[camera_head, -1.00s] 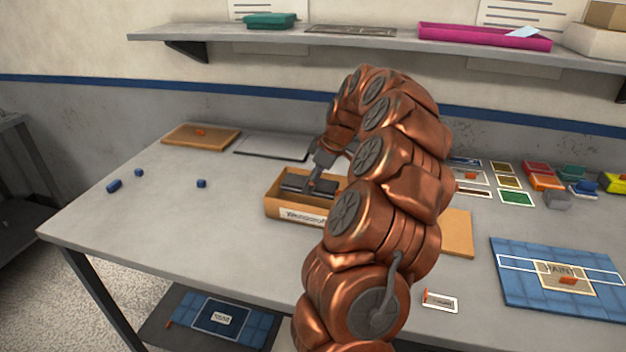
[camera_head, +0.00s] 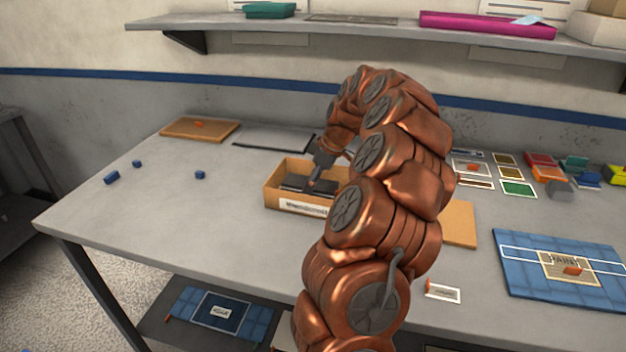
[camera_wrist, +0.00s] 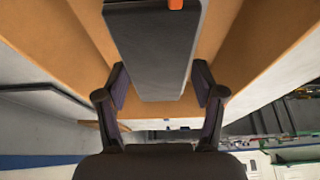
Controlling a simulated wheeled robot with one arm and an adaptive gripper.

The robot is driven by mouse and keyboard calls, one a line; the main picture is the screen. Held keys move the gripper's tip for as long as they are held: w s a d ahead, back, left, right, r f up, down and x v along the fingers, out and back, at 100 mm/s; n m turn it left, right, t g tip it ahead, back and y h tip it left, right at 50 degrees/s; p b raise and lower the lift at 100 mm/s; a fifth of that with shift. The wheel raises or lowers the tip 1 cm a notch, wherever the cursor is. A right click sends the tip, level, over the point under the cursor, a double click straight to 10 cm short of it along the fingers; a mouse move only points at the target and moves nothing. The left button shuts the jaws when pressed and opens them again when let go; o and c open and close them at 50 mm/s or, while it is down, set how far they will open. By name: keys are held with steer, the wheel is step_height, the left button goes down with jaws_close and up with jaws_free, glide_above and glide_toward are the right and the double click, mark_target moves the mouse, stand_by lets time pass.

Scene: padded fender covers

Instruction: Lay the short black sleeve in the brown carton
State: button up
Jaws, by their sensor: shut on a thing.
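The brown carton (camera_head: 272,197) stands open-topped on the grey bench, with a white label on its front wall. Its tan walls also show on both sides in the wrist view (camera_wrist: 62,40). The short black sleeve (camera_head: 294,183) is inside the carton's walls. In the wrist view the sleeve (camera_wrist: 155,60) is a flat dark strip with an orange tab at the top edge. My gripper (camera_head: 318,182) reaches down into the carton, its fingers (camera_wrist: 160,88) on either side of the sleeve, shut on it. My arm hides the carton's right part. Whether the sleeve touches the floor cannot be told.
A tan board (camera_head: 200,130) and a grey flat panel (camera_head: 272,138) lie behind the carton. Small blue pieces (camera_head: 200,175) lie left. A blue padded cover (camera_head: 562,270) lies right, below several coloured items. A shelf (camera_head: 370,35) runs above. The bench's front left is clear.

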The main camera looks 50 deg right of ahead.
steer(key=shift+f+b, duration=0.8)
steer(key=shift+f, duration=0.45)
steer(key=o, duration=1.4)
steer(key=shift+c, duration=0.2)
steer(key=shift+r, duration=0.1)
steer(key=v, duration=1.2)
steer(key=shift+w, duration=0.1)
